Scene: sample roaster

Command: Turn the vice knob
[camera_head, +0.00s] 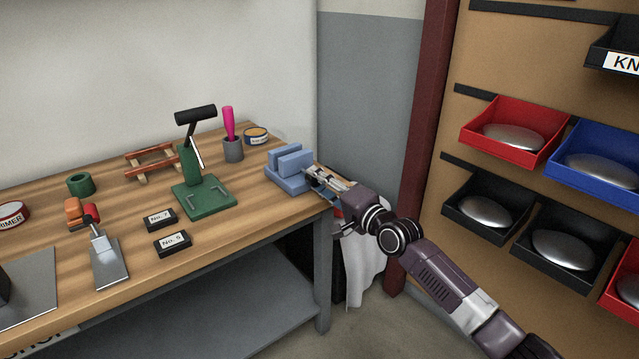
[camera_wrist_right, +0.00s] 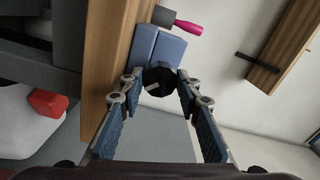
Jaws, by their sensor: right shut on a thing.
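The blue vice (camera_head: 289,170) stands at the right end of the wooden workbench. In the right wrist view its blue body (camera_wrist_right: 165,52) lies beyond a dark round knob (camera_wrist_right: 158,80). My right gripper (camera_head: 318,177) reaches in from the right to the vice's near right side. In the right wrist view the fingertips of the gripper (camera_wrist_right: 159,84) are on either side of the knob, shut on it. The knob is hidden in the head view by the gripper. My left gripper is in neither view.
On the workbench (camera_head: 262,213) stand a green press (camera_head: 203,197), a grey cup (camera_head: 233,150) with a pink-handled tool, a round tin (camera_head: 256,136) and black number blocks (camera_head: 172,243). A dark red post (camera_head: 425,120) and wall bins (camera_head: 513,133) are at the right.

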